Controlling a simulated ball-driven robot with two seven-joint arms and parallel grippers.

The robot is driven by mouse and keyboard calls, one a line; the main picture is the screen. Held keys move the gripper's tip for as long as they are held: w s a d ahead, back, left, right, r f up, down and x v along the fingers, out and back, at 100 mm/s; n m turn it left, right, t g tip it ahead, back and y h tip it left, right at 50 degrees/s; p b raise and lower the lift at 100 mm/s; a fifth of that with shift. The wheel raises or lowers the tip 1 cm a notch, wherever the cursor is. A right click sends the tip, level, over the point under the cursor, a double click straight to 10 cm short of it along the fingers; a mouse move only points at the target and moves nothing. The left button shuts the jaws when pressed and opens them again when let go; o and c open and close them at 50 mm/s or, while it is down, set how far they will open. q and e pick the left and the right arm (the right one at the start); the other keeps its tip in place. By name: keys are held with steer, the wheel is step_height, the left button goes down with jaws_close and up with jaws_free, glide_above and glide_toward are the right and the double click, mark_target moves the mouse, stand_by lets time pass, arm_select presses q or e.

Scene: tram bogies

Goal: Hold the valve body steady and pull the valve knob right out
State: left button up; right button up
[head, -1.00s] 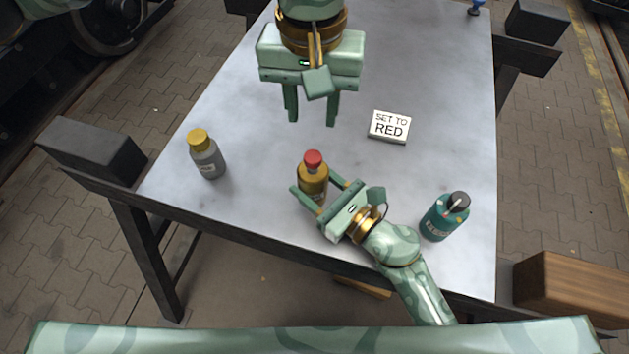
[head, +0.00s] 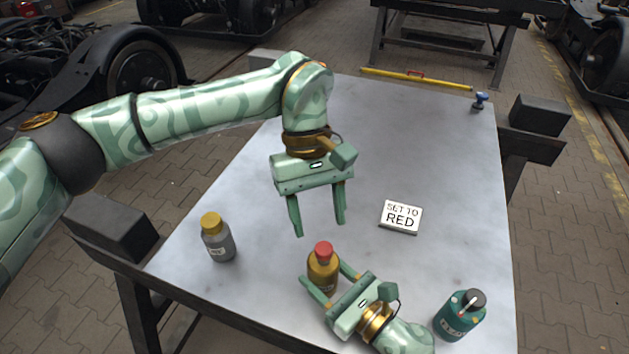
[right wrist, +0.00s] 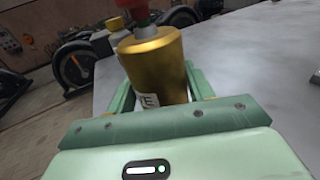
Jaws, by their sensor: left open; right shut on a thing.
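The valve body (head: 322,275) is a brass-coloured upright cylinder on the grey table, with a red valve knob (head: 323,249) on top. My right gripper (head: 324,271) is shut on the valve body, one finger on each side. In the right wrist view, the valve body (right wrist: 155,65) stands between the fingers with part of a pale label showing; the red knob (right wrist: 134,8) is cut off by the top edge above a grey neck. My left gripper (head: 320,229) is open and empty, fingers pointing down, just above and behind the knob in the head view, apparently not touching it.
A grey bottle with a yellow cap (head: 218,240) stands left, a teal container with a dark top (head: 460,316) right. A sign reading "SET TO RED" (head: 401,215) lies behind right. A blue object (head: 480,101) and yellow bar (head: 415,78) are at the far end.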

mark_target(323, 246)
arm_select(q)
steer(key=shift+x, duration=2.3)
steer(key=c, duration=1)
steer(key=shift+c, duration=0.2)
